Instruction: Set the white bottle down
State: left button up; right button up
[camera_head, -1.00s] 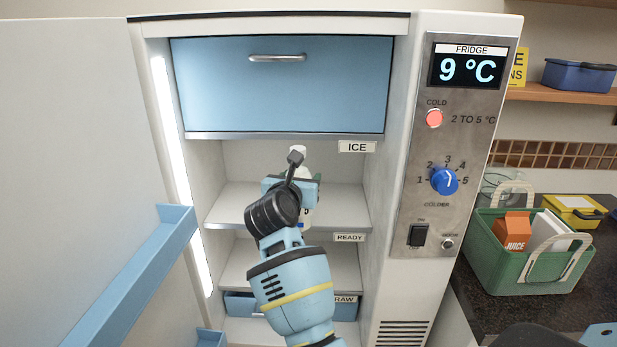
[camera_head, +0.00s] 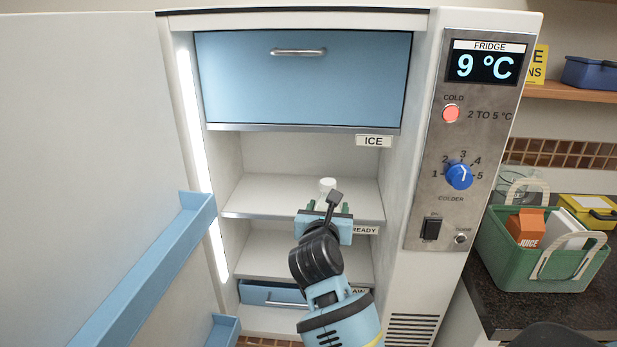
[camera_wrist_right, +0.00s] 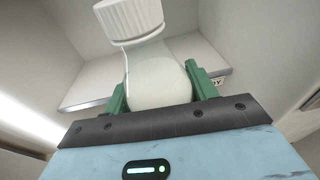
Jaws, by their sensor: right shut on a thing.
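The white bottle (camera_head: 327,186) has a white ribbed cap and stands upright inside the open fridge, at the READY shelf (camera_head: 262,196). My right gripper (camera_head: 325,212) is shut on the bottle, with a green finger on each side of it. In the right wrist view the bottle (camera_wrist_right: 155,75) fills the space between the fingers, cap up. My gripper hides the bottle's base in the head view, so I cannot tell whether it touches the shelf. My left gripper is not in view.
A blue ICE drawer (camera_head: 300,80) is above the shelf, and a lower blue drawer (camera_head: 275,294) is below. The open fridge door (camera_head: 90,150) with a blue door bin (camera_head: 150,270) is at left. The control panel (camera_head: 465,150) is at right. The READY shelf is bare around the bottle.

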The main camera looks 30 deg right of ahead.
jog(key=s+a+f+n+t+y, duration=0.1)
jog(key=s+a+f+n+y, duration=0.1)
jog(key=s, duration=0.5)
jog(key=s+a+f+n+t+y, duration=0.1)
jog(key=s+a+f+n+y, duration=0.2)
jog(key=s+a, duration=0.3)
jog(key=s+a+f+n+t+y, duration=0.1)
jog(key=s+a+f+n+y, duration=0.1)
jog(key=s, duration=0.6)
jog(key=a+y, duration=0.1)
jog(key=y, duration=0.1)
jog(key=shift+a+f+y, duration=0.25)
jog(key=shift+a+y, duration=0.15)
